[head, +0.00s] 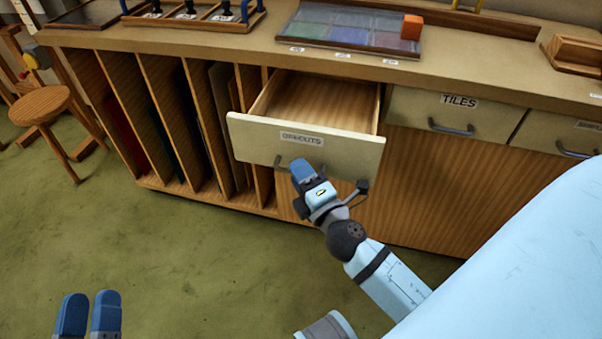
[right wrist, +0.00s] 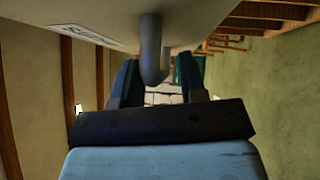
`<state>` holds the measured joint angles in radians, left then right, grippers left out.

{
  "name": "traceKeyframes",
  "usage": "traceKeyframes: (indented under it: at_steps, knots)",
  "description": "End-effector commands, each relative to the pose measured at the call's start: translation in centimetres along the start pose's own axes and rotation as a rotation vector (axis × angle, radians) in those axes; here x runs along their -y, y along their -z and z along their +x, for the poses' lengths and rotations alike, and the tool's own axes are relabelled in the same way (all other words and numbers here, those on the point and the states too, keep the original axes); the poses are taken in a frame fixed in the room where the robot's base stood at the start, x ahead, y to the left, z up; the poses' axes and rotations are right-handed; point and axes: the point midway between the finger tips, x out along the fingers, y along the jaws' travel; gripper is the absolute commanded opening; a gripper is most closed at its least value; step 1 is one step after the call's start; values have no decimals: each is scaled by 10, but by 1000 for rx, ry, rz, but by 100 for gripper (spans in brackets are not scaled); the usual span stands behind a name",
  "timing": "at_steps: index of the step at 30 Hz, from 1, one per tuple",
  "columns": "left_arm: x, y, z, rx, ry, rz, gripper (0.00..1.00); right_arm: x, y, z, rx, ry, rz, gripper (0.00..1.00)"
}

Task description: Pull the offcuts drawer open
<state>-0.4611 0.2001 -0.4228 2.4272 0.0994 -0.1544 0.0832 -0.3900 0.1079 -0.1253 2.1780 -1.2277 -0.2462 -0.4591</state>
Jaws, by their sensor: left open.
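The offcuts drawer (head: 305,145) stands pulled out from the bench in the head view, with its bare wooden inside showing. Its front carries a label. Its handle (right wrist: 152,50) shows in the right wrist view, between the fingers of my right gripper (right wrist: 157,85). In the head view my right gripper (head: 301,185) is at the drawer front and covers part of the handle. I cannot tell whether its fingers press on the handle. My left gripper (head: 88,314) is low at the left, open and empty, away from the bench.
The tiles drawer (head: 455,115) to the right is closed. Upright slots (head: 165,120) with sheets are left of the offcuts drawer. A panel of coloured glass (head: 345,25) with an orange block (head: 411,27) lies on the bench top. A stool (head: 40,105) stands at left. The green floor is clear.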

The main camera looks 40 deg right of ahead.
Motion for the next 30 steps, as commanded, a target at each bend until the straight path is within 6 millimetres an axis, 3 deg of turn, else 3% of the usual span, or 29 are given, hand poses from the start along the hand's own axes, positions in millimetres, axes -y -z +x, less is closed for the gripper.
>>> traceKeyframes:
  at_steps: [11,24,30]
  knots:
    - [2,-9,-2,14,1,-4,43,3,0,-10,0,1,1,38]
    - [13,-88,-12,270,-21,-15,43,7,1,-95,0,2,1,38]
    - [18,-98,-11,296,-34,27,43,4,0,-116,1,1,0,38]
